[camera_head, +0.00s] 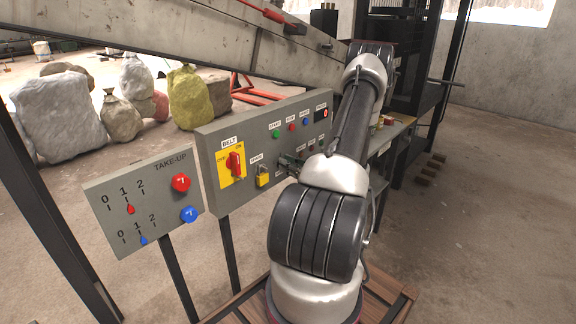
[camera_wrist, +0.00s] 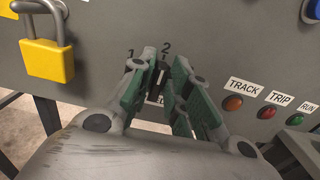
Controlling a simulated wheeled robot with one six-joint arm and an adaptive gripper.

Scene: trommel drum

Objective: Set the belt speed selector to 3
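The belt speed selector (camera_wrist: 159,76) shows only in part in the wrist view, as a dark knob between my green-padded fingers. The numbers 1 and 2 stand above it; no 3 can be made out, and the label below is mostly covered. My gripper (camera_wrist: 163,66) has its fingertips at the panel, one on each side of the knob. I cannot tell whether the pads press on it. In the head view my gripper (camera_head: 290,164) is at the grey control panel (camera_head: 208,150), partly behind my arm, and the selector is hidden there.
A yellow padlock (camera_wrist: 47,60) hangs left of my fingers. The TRACK, TRIP and RUN lamps (camera_wrist: 232,103) are on the right. The red BELT switch (camera_head: 233,163) and a TAKE-UP panel (camera_head: 143,200) stand left. Several sacks (camera_head: 190,97) lie behind.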

